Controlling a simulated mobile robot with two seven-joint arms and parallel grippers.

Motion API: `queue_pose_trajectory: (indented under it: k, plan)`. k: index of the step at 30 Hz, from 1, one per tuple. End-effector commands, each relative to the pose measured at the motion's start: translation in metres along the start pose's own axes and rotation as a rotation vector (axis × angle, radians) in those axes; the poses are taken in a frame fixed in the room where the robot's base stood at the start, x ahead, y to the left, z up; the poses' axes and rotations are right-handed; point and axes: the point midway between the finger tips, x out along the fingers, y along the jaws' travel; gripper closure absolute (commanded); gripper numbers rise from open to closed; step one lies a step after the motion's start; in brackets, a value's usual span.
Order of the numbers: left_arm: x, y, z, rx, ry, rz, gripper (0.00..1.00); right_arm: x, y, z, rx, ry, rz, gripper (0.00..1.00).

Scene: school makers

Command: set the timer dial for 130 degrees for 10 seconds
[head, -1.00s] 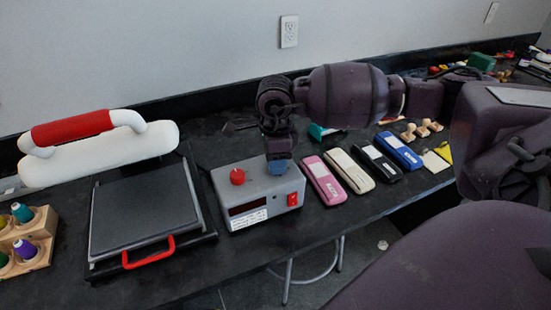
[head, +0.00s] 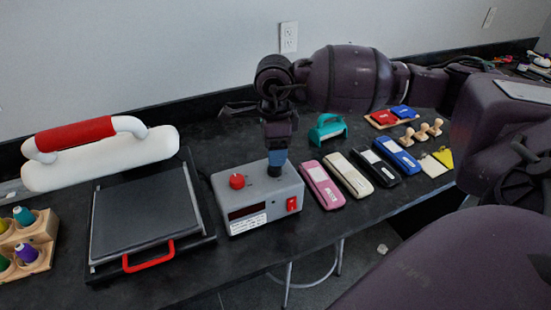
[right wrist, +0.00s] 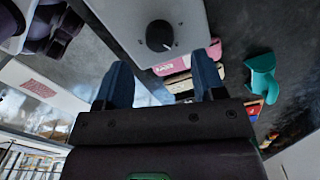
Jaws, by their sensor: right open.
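The grey control box (head: 258,200) stands on the black counter with a red knob (head: 237,181) on its top left and a black dial (head: 274,170) on its top right. It has a dark display, a white label and a red switch (head: 292,204) in front. My right gripper (head: 277,157) points down just above the black dial, its blue fingers partly hiding it. In the right wrist view the fingers of my right gripper (right wrist: 160,66) are apart and empty, with the black dial (right wrist: 159,36) beyond them. The label text is too small to read. My left gripper is not seen.
Left of the box is a press with a black plate (head: 140,220), a red front handle and a white lid (head: 100,158). Pink (head: 321,185), cream, black and blue cases lie close on the right. A teal tool (head: 328,129) lies behind them.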

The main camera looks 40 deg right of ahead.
Motion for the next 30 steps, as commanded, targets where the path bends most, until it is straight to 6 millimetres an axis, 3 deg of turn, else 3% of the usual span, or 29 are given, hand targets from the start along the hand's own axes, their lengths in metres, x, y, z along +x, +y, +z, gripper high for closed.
queue_pose_trajectory:
  k: [3,10,17,30]
  plan:
    - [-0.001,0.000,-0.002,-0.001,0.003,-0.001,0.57,-0.024,0.000,0.001,-0.001,-0.002,-0.004,0.37]
    - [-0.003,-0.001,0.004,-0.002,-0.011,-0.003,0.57,-0.050,0.000,0.000,0.000,0.000,-0.001,0.37]
    - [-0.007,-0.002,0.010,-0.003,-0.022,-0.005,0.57,-0.057,0.000,0.000,0.000,0.000,0.001,0.37]
    - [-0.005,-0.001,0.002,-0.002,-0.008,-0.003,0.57,-0.056,0.000,0.000,0.000,0.000,0.001,0.37]
